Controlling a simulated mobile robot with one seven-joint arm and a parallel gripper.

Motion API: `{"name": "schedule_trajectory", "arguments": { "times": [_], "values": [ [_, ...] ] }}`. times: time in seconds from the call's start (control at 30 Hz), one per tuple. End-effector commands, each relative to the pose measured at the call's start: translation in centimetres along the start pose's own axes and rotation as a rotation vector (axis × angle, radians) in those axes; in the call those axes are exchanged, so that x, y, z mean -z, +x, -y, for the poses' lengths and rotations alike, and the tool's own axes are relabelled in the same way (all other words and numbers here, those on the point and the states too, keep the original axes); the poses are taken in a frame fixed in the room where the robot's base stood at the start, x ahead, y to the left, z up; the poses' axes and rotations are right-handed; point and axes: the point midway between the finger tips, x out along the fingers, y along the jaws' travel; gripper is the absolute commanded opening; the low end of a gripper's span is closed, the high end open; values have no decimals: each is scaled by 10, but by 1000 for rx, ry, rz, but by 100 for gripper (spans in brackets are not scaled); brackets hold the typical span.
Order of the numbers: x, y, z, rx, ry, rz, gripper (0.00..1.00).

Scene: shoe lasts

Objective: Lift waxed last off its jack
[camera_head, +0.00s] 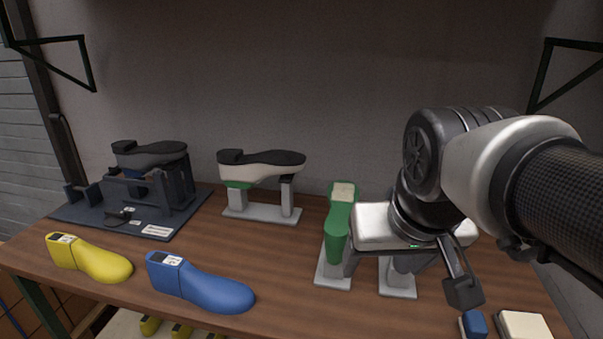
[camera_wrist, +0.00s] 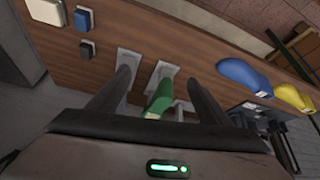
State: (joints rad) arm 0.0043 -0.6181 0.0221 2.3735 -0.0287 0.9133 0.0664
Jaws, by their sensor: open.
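A green last (camera_head: 339,222) with a pale top patch sits on a jack (camera_head: 333,277) right of the bench's middle. It also shows in the wrist view (camera_wrist: 159,99), between the fingers. My gripper (camera_head: 405,284) is open and empty. In the wrist view my gripper (camera_wrist: 160,77) has its fingers spread on both sides of the green last, with no contact visible. A second jack (camera_head: 398,284) stands beside it, partly hidden by my gripper; no last shows on it. A cream last with a black sole (camera_head: 262,168) rests upside down on another jack (camera_head: 262,213). I cannot tell which last is waxed.
A yellow last (camera_head: 89,258) and a blue last (camera_head: 200,284) lie at the front left. A dark fixture (camera_head: 150,195) holding a grey last stands at the back left. A small blue block (camera_head: 474,324) and a white block (camera_head: 523,326) are at the front right. The wall closes the back.

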Motion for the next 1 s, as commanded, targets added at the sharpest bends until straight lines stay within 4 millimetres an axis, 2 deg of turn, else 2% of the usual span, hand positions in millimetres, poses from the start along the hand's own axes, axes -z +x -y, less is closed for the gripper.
{"name": "schedule_trajectory", "arguments": {
  "times": [0.03,0.2,0.3,0.43,0.5,0.63,0.77,1.0],
  "values": [
    [27,-3,1,-13,12,15,72],
    [120,9,10,-54,79,48,72],
    [167,26,18,-69,120,63,72],
    [210,51,26,-78,167,76,72],
    [224,61,28,-82,185,80,72],
    [236,73,31,-83,204,84,72],
    [236,90,30,-84,208,85,72],
    [230,143,26,-84,207,86,72]
  ]
}}
